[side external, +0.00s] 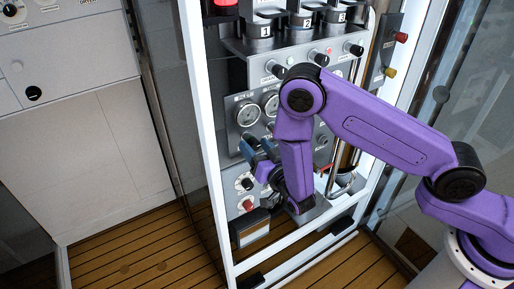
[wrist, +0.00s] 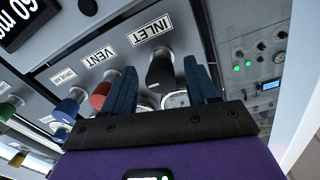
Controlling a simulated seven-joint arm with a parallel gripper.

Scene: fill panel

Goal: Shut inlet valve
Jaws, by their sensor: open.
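The inlet valve (wrist: 160,70) is a black knob under the label INLET on the grey panel in the wrist view. My gripper (wrist: 162,80) is open, with one blue finger on each side of the knob. I cannot tell whether either finger touches it. In the side view my gripper (side external: 260,157) is at the lower left of the panel, below the round gauges.
Beside the inlet valve in the wrist view are a red vent knob (wrist: 99,95) and a blue knob (wrist: 68,106). In the side view a pressure gauge (side external: 247,113) sits just above my gripper. A white frame post (side external: 207,130) stands to the left.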

